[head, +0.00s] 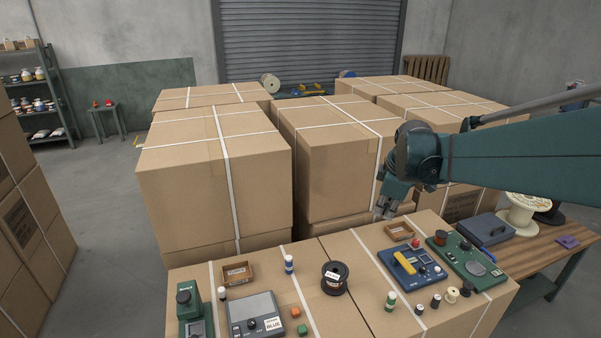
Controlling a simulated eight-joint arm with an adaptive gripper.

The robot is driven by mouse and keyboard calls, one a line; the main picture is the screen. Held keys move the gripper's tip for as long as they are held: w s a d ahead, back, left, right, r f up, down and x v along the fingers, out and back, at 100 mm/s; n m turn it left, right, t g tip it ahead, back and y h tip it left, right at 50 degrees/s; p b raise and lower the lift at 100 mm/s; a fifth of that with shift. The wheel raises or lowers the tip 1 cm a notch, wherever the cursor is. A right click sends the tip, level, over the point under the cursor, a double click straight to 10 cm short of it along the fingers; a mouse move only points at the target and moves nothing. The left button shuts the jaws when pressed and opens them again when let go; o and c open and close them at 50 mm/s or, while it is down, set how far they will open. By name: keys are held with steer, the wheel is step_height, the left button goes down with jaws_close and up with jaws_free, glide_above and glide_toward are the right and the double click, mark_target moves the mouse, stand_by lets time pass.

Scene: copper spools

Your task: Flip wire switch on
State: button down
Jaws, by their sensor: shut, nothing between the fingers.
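My gripper (386,207) is shut and empty, pointing down above the back edge of the front carton (345,247). It is behind and to the left of a dark blue board (384,255) with a yellow bar and small red and white parts, and apart from it. A green board (455,258) with a dark knob and a grey disc lies to the right. At the left are a grey-topped box (254,310) labelled BLUE with a small knob, and a green device (191,312). I cannot tell which of these carries the wire switch, or its position.
A dark spool (335,278), wooden trays (236,273) (399,231), small bottles and coloured cubes sit on the carton. A grey case (485,229) and a cream spool (523,213) stand on a wooden bench at right. Tall strapped cartons (215,185) rise behind.

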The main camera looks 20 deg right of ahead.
steer(key=w+d+f+n+g+p, duration=0.1)
steer(key=w+d+f+n, duration=0.15)
steer(key=d, duration=0.75)
steer(key=w+d+f+n, duration=0.1)
steer(key=d+f+n, duration=0.15)
steer(key=d, duration=0.65)
steer(key=n+g+y+p, duration=0.1)
steer(key=n, duration=0.3)
glide_above(450, 255)
steer(key=s+a, duration=0.1)
steer(key=s, duration=0.1)
step_height(450, 255, down, 11)
steer(key=shift+s+d+f, duration=0.15)
steer(key=shift+d+f, duration=0.4)
steer(key=shift+f, duration=0.15)
steer(key=f, duration=0.4)
steer(key=w+f, duration=0.1)
steer(key=f, duration=0.4)
steer(key=w+f+b, duration=0.1)
steer(key=f, duration=0.3)
steer(key=shift+f, duration=0.25)
steer(key=shift+f, duration=0.15)
